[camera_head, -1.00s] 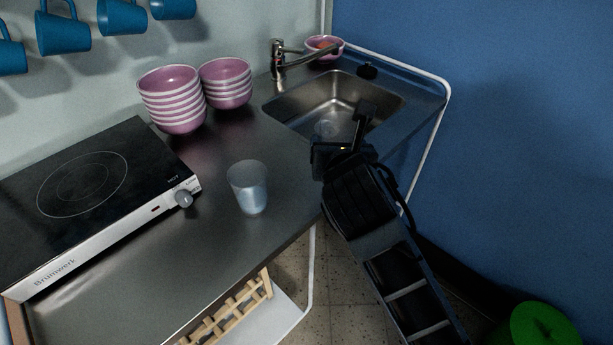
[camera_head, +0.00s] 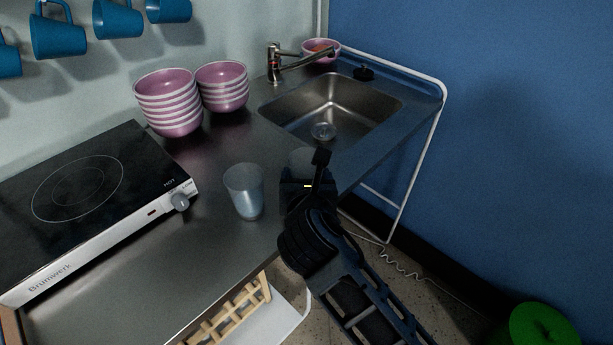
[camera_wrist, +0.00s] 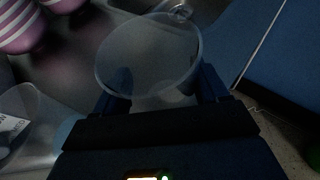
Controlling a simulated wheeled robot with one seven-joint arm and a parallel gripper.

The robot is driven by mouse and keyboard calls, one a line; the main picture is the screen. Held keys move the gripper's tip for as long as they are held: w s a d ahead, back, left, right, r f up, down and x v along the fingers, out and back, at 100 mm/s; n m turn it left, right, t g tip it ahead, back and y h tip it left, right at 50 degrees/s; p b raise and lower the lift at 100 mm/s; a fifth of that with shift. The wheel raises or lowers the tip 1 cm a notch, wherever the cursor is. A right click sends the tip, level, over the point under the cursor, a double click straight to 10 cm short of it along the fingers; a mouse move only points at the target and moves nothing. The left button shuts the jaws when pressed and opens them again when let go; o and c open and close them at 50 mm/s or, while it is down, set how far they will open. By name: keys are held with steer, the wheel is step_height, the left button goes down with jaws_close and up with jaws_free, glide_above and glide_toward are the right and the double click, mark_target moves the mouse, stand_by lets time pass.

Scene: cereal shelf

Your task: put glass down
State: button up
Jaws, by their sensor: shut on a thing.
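My gripper (camera_head: 304,168) is over the counter between the sink and a standing glass. It is shut on a clear glass (camera_wrist: 150,55), which shows between the fingers in the wrist view. In the head view only a small part of the held glass (camera_head: 301,157) shows behind my gripper. I cannot tell whether its base touches the counter. A second clear glass (camera_head: 245,191) stands upright on the counter just left of my gripper, and it shows at the left edge of the wrist view (camera_wrist: 32,125).
A metal counter (camera_head: 130,265) has bare room at the front. A sink (camera_head: 345,105) lies behind right, with a tap (camera_head: 290,62). Pink bowl stacks (camera_head: 168,103) stand at the back. A hotplate (camera_head: 80,205) is left. Blue mugs (camera_head: 57,35) hang above.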

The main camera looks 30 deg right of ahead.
steer(key=o, duration=1.2)
steer(key=shift+f, duration=0.1)
steer(key=shift+o, duration=0.2)
steer(key=shift+s+a+r, duration=0.1)
steer(key=shift+s+r, duration=0.05)
steer(key=shift+r, duration=0.05)
steer(key=v, duration=1.1)
steer(key=shift+s+r+b, duration=0.2)
steer(key=shift+s+b, duration=0.05)
steer(key=shift+b, duration=0.15)
steer(key=shift+a, duration=0.1)
